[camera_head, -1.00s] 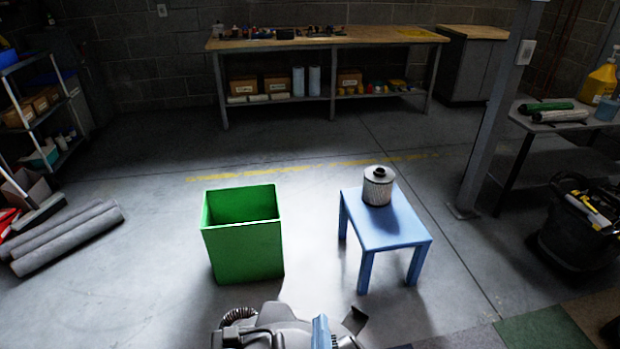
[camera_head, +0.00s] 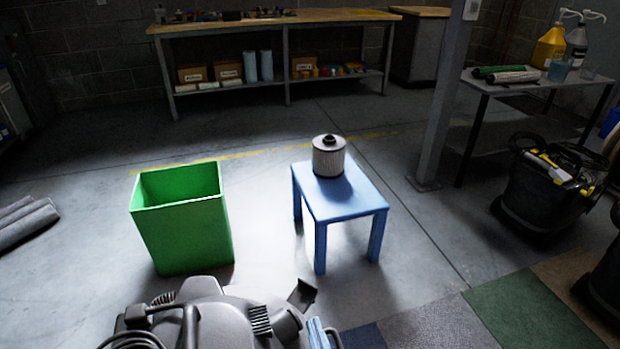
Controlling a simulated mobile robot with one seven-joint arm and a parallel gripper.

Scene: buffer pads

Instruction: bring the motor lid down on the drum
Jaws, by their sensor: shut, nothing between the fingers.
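A green open bin (camera_head: 185,235) and a low blue table (camera_head: 348,206) bearing a pleated filter (camera_head: 328,158) stand just beyond. A post (camera_head: 445,100) and a black and yellow machine (camera_head: 545,190) are at right. Open floor lies toward the back workbench (camera_head: 280,25).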

